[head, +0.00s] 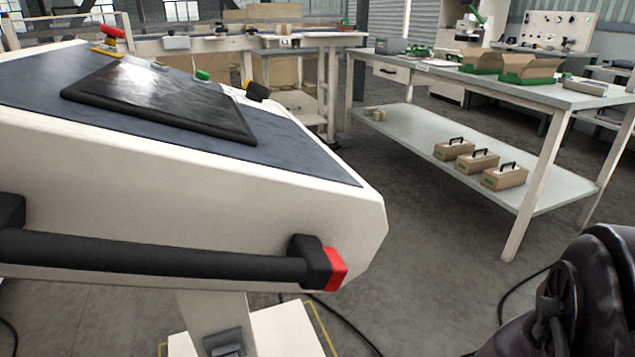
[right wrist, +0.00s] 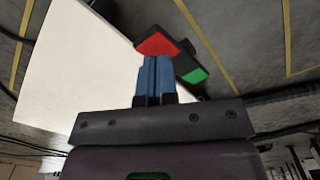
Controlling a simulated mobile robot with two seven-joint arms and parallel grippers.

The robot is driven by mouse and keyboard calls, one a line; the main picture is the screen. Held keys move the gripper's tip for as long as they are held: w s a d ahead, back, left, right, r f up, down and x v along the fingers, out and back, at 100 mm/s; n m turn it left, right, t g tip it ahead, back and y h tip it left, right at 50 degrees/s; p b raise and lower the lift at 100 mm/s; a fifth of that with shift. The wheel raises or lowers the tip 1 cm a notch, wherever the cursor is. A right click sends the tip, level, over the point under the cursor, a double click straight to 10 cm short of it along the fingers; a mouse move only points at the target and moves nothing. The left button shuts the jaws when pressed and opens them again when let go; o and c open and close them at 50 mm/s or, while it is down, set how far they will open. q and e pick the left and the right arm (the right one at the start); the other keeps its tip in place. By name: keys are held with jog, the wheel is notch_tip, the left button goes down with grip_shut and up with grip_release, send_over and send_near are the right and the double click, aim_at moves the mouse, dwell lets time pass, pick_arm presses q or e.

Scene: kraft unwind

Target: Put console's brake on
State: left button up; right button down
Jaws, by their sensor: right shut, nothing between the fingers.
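The console (head: 200,210) stands at the left of the head view, with a sloped dark top, a screen (head: 155,100) and a white body. A dark pedal (head: 224,342) shows on its white base at the bottom edge of the head view. In the right wrist view, a black rocker pedal has a red pad (right wrist: 157,42) and a green pad (right wrist: 194,75). My right gripper (right wrist: 157,60) has its blue fingers shut and empty, their tips just in front of the red pad. I cannot tell whether they touch. My left gripper is in neither view.
A black handle bar (head: 150,259) with a red end cap (head: 335,270) runs along the console's front. Black cables lie on the floor. A two-level table (head: 470,150) with several boxes stands at the right. The grey floor (head: 430,260) between is otherwise clear.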

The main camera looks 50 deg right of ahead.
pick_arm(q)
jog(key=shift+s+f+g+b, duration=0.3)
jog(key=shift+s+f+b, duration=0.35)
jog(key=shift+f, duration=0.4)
pick_arm(e)
jog(key=shift+s+f, duration=0.2)
jog(key=shift+f, duration=1.75)
jog(key=shift+w+r+p, duration=0.25)
jog(key=shift+r+p, duration=0.85)
jog(key=shift+r, duration=0.15)
jog(key=shift+w+r+p, duration=0.1)
jog(key=shift+r+p, duration=1.55)
jog(key=shift+r, duration=0.8)
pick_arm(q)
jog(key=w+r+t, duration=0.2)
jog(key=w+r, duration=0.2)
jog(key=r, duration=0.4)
pick_arm(e)
jog(key=shift+s+f, duration=0.1)
jog(key=shift+s, duration=0.2)
